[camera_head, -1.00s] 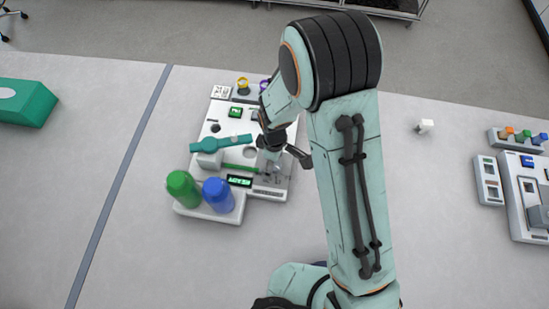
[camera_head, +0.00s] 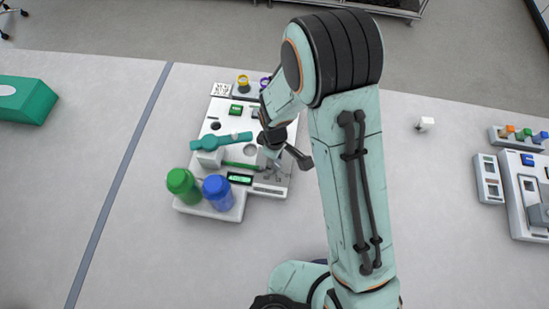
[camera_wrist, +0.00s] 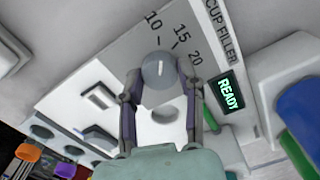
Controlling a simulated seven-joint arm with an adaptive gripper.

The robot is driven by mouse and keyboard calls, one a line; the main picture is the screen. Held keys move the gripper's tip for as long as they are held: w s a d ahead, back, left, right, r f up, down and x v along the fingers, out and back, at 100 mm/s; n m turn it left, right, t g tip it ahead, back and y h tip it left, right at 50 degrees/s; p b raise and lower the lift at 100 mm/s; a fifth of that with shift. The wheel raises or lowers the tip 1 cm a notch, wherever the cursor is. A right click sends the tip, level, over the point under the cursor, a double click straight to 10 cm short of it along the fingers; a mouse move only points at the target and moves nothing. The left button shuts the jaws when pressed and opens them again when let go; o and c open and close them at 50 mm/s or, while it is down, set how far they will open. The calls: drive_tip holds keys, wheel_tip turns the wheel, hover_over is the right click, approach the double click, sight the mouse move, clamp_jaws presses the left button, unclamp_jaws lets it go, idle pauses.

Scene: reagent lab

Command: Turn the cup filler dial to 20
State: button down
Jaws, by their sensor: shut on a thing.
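The cup filler dial (camera_wrist: 158,70) is a round grey knob with a white pointer line, in the wrist view. Printed labels 10, 15 and 20 curve around its far side. The pointer line points up the picture, roughly toward the 10 tick. My gripper (camera_wrist: 160,76) has a finger on each side of the dial and is shut on it. The cup filler display (camera_wrist: 229,92) reads READY in green. In the head view, my gripper (camera_head: 274,163) is over the near right part of the white cup filler machine (camera_head: 215,129), and my arm hides the dial there.
A green bottle (camera_head: 183,186) and a blue bottle (camera_head: 218,192) stand at the machine's near left corner. A teal lever (camera_head: 222,141) crosses its middle. The table between is mostly clear.

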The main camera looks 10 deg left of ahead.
drive_tip(key=m, duration=0.8)
drive_tip(key=shift+d, duration=0.1)
drive_tip(key=m, duration=0.6)
drive_tip(key=shift+m, duration=0.3)
idle(0.4)
drive_tip(key=c, duration=0.7)
unclamp_jaws()
